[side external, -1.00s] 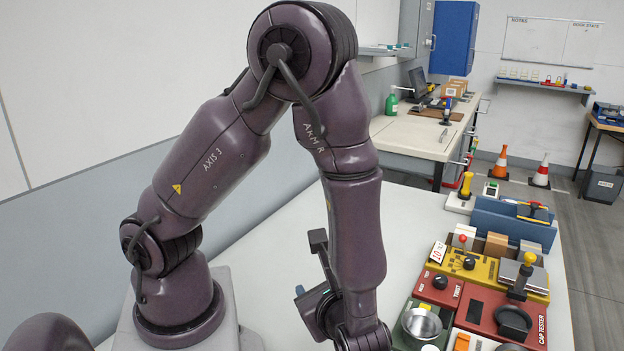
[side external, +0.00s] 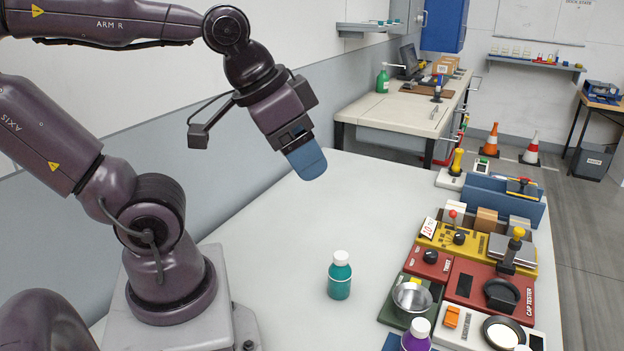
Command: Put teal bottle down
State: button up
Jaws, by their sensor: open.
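The teal bottle (side external: 340,279) with a white cap stands upright on the bare white table, left of the coloured stations. Nothing touches it. My gripper (side external: 308,164) is up in the air, above and behind the bottle in the picture, well apart from it. Its blue finger shows; the far finger is hidden behind it. It is open and I see nothing held in it.
A purple bottle (side external: 417,335) with a white cap stands at the lower right. A metal bowl (side external: 412,297) and a red cap tester (side external: 484,293) sit right of the teal bottle. The white table (side external: 285,225) is clear around the teal bottle and to its left.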

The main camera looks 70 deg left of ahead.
dwell(0.4)
jog(key=w+d+f+m+g+y, duration=0.1)
jog(key=w+f+m+g+y, duration=0.2)
jog(key=f+m+y, duration=0.6)
jog(key=w+d+f+m+g+y, duration=0.25)
jog(key=f+m+g+y, duration=0.2)
jog(key=f, duration=0.75)
jog(key=m+t+y, duration=0.4)
jog(key=m+t, duration=0.3)
jog(key=m, duration=0.1)
send_near(341, 264)
jog(key=shift+s+d+h, duration=0.2)
jog(key=shift+d+h, duration=0.05)
jog(key=shift+d, duration=0.35)
jog(key=shift+f+t, duration=0.2)
jog(key=shift+t, duration=0.05)
jog(key=x, duration=0.7)
jog(key=shift+a, duration=0.25)
jog(key=shift+r+x, duration=0.2)
jog(key=shift+x, duration=1.15)
jog(key=shift+r+x, duration=0.15)
jog(key=shift+x, duration=1.25)
